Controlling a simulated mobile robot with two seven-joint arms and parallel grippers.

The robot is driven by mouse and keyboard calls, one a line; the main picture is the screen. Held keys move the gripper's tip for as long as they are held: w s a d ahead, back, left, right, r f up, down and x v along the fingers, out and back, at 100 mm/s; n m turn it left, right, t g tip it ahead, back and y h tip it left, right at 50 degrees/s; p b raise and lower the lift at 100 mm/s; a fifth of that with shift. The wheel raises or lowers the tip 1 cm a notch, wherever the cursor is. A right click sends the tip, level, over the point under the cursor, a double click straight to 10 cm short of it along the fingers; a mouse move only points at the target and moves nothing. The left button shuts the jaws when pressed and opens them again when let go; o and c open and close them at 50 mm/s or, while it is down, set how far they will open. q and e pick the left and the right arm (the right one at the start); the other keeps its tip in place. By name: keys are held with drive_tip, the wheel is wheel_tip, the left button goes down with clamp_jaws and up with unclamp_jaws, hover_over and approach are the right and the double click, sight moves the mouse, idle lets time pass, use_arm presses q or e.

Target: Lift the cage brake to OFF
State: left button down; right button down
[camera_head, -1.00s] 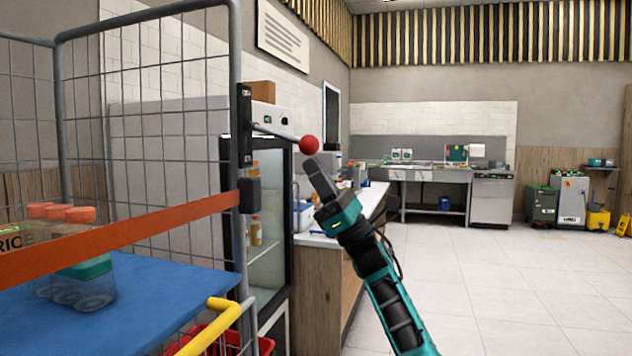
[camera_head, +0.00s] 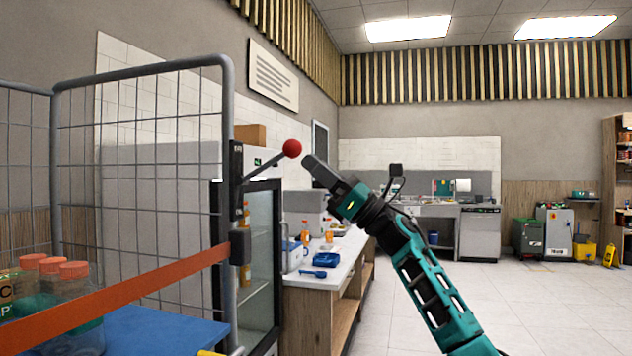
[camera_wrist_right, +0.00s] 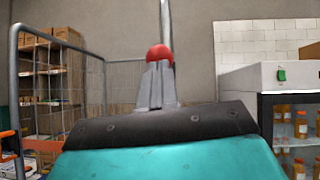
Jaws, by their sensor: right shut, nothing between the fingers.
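The cage brake is a grey lever (camera_head: 262,165) with a red ball knob (camera_head: 291,149), mounted on a dark plate (camera_head: 237,188) on the cage's right post. The lever slants up and to the right from its pivot. My right gripper (camera_head: 309,163) is shut and empty, its fingertips just right of and a little below the knob in the head view. In the right wrist view the red knob (camera_wrist_right: 159,55) shows just beyond the tips of the closed fingers (camera_wrist_right: 157,88); I cannot tell whether they touch. My left gripper is not in view.
The wire cage (camera_head: 228,110) stands at the left, with an orange strap (camera_head: 120,293) across it and bottles (camera_head: 75,300) on a blue surface (camera_head: 165,330). A glass-door fridge (camera_head: 262,250) and counter (camera_head: 335,265) stand behind.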

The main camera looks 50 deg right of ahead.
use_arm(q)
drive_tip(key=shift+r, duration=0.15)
use_arm(e)
drive_tip(key=shift+w+r, duration=0.1)
drive_tip(key=shift+r, duration=0.65)
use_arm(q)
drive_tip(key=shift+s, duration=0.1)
